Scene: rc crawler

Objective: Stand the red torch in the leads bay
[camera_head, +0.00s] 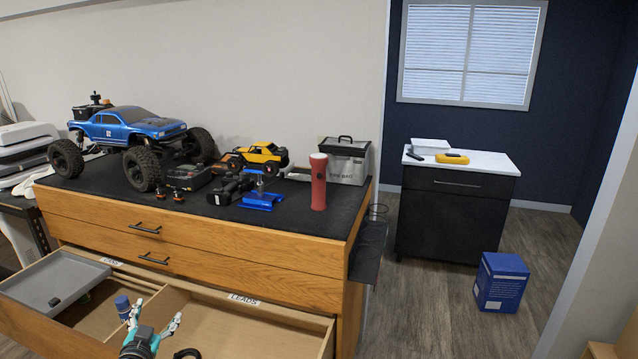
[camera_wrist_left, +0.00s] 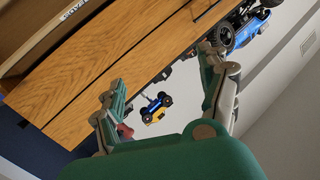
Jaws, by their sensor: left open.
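The red torch (camera_head: 319,184) stands upright on the black top of the wooden cabinet, near its right front corner, with its pale end up. In the left wrist view a small red patch (camera_wrist_left: 125,131), perhaps the torch, shows partly behind a finger. The leads bay (camera_head: 240,333) is the right part of the open drawer, with a LEADS label at its back. My left gripper (camera_head: 154,317) is open and empty over the drawer, near the divider, well left of and below the torch. Its spread fingers also show in the left wrist view (camera_wrist_left: 160,92). My right gripper is out of view.
A black coiled lead (camera_head: 187,353) lies at the front of the drawer. A blue stand (camera_head: 262,200), a yellow toy truck (camera_head: 264,155) and a grey case (camera_head: 345,162) are near the torch. A blue-capped container (camera_head: 122,306) and a grey tray (camera_head: 55,285) sit in the drawer's left part.

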